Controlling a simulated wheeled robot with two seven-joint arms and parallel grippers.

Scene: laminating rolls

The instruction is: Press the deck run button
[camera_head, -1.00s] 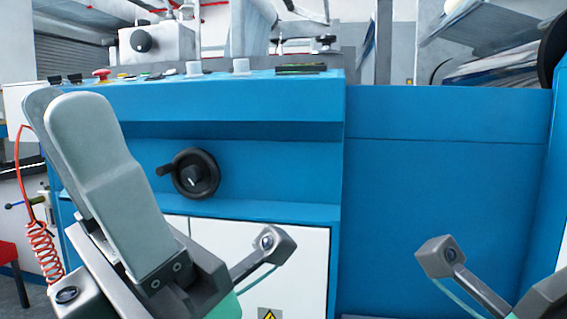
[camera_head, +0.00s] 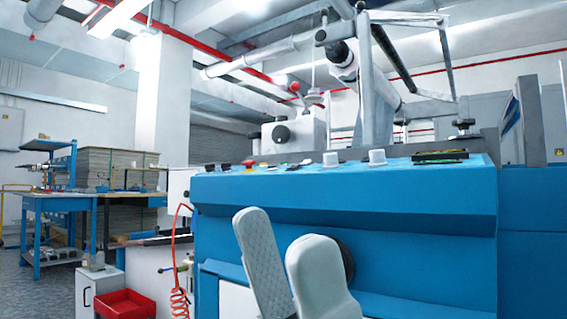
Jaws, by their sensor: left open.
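The blue machine's control deck (camera_head: 345,178) runs across the picture at mid height. Along it sit a red mushroom button (camera_head: 249,164), small black, green and white controls, two pale knobs (camera_head: 377,157) and a dark panel (camera_head: 440,156). Which small control is the run button I cannot tell. My left gripper (camera_head: 280,228) is low in the middle, in front of the machine's blue front and below the deck, apart from the buttons. Its two grey fingers stand upright with a gap between them. It partly hides a black handwheel (camera_head: 346,258). My right gripper is out of view.
Above the deck rise a grey box with a black knob (camera_head: 281,134) and metal posts. A red coiled hose (camera_head: 179,300) hangs at the machine's left side. A red bin (camera_head: 125,304) and a blue workbench (camera_head: 60,205) stand further left. Open floor lies between.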

